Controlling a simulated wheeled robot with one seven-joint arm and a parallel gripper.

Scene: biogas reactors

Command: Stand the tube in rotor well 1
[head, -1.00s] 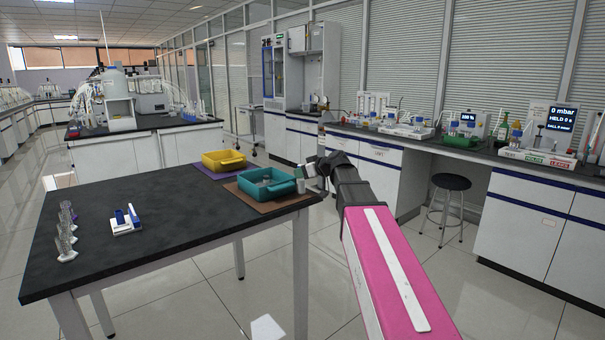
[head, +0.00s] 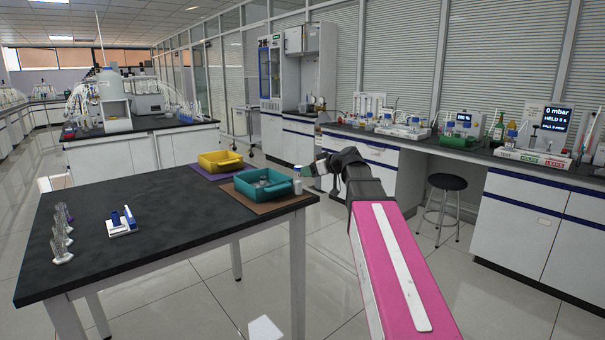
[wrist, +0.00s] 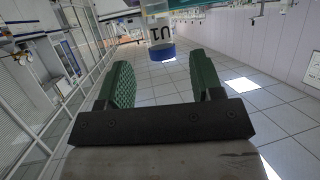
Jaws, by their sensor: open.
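My gripper (wrist: 160,85) is open in the wrist view, its two green ribbed fingers apart with nothing between them. Beyond the fingertips, at the top of that view, is a white part marked "U1" (wrist: 156,32) with a blue round end (wrist: 162,51); I cannot tell whether it is the tube. In the head view my gripper (head: 308,170) is small, beside the right end of the dark table (head: 150,235), close to the teal tray. I cannot make out the rotor or well 1 in either view.
The teal tray (head: 246,188) with small contents and a yellow tray (head: 208,164) stand at the table's far right. A blue-and-white rack (head: 122,226) and several clear pieces (head: 62,245) stand at left. A stool (head: 446,183) stands by the wall bench. The table's middle is clear.

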